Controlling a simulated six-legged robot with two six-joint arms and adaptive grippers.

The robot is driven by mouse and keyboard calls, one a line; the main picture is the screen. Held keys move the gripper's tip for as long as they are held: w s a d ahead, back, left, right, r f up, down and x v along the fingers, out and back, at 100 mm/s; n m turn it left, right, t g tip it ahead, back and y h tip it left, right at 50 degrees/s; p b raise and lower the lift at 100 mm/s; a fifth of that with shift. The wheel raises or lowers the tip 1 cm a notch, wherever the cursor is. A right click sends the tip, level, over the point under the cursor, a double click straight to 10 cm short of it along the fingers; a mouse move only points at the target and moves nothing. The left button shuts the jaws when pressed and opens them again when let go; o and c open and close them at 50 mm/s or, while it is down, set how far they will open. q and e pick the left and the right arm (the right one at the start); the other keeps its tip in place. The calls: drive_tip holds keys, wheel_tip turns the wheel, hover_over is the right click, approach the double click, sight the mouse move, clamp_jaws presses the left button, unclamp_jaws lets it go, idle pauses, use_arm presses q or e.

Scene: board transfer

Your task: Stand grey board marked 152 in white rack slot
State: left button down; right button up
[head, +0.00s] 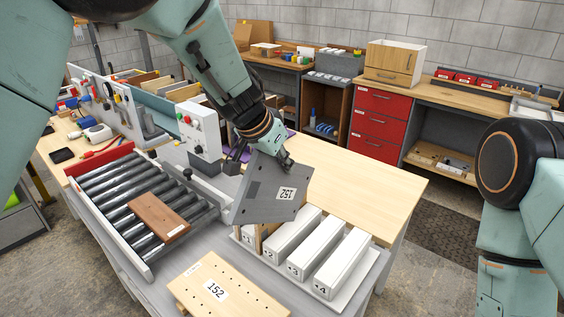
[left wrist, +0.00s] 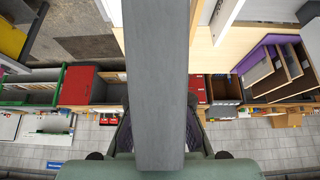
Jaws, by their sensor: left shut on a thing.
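My left gripper (head: 276,153) is shut on the grey board (head: 262,193), whose white label 152 faces the head camera. The board hangs tilted above the back left of the white rack (head: 353,281), apart from the table as far as I can tell. In the left wrist view the board (left wrist: 155,80) shows edge-on as a long grey bar between the fingers. The rack has long white blocks with numbered fronts, 3 and 4 legible. A brown wooden board stands at its left end, partly hidden by the grey board. My right gripper is out of view.
A roller conveyor (head: 117,192) at left carries a flat brown board (head: 159,216). A control box (head: 199,135) with buttons stands behind it. A pale wooden plate labelled 152 (head: 240,305) lies in front of the rack. Bare wooden tabletop (head: 375,190) lies behind the rack.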

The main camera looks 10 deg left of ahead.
use_arm(q)
drive_tip(key=shift+g+y, duration=1.4)
drive_tip(key=shift+g, duration=0.6)
drive_tip(key=shift+s, duration=0.1)
